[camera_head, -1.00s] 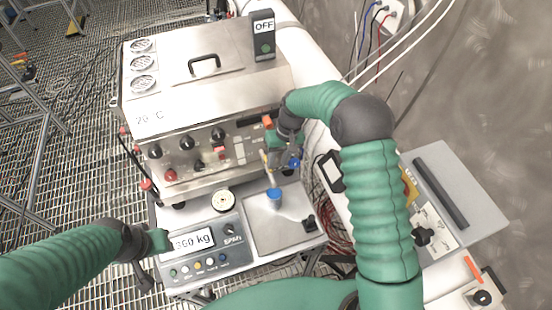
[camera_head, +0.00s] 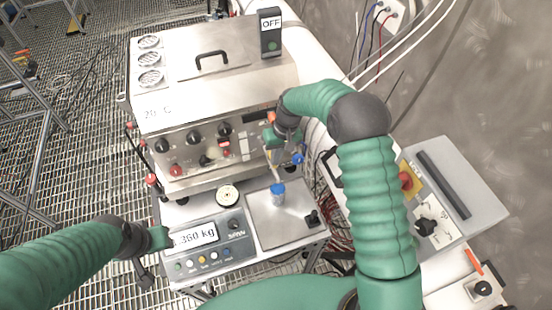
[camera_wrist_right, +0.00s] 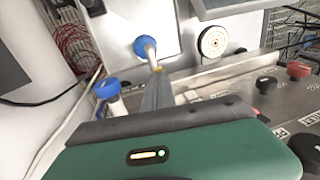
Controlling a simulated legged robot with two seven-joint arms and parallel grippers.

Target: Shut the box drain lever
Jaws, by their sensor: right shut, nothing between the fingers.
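The steel box (camera_head: 205,135) stands at the centre of the head view, with a drain pipe (camera_head: 273,168) at its front right corner. A blue handle (camera_head: 297,158) beside the pipe looks like the drain lever; it also shows in the wrist view (camera_wrist_right: 107,89). My right gripper (camera_head: 277,140) is at this corner, partly hidden by its own arm. In the wrist view its fingers (camera_wrist_right: 158,88) are shut and empty, just right of the blue handle; contact is unclear. My left gripper (camera_head: 160,238) is beside the scale display; its fingers cannot be made out.
The scale display (camera_head: 197,235) reads about 360 kg. An OFF sign (camera_head: 270,32) stands on the box. A grey control panel (camera_head: 450,190) lies at right, beside cables and the wall.

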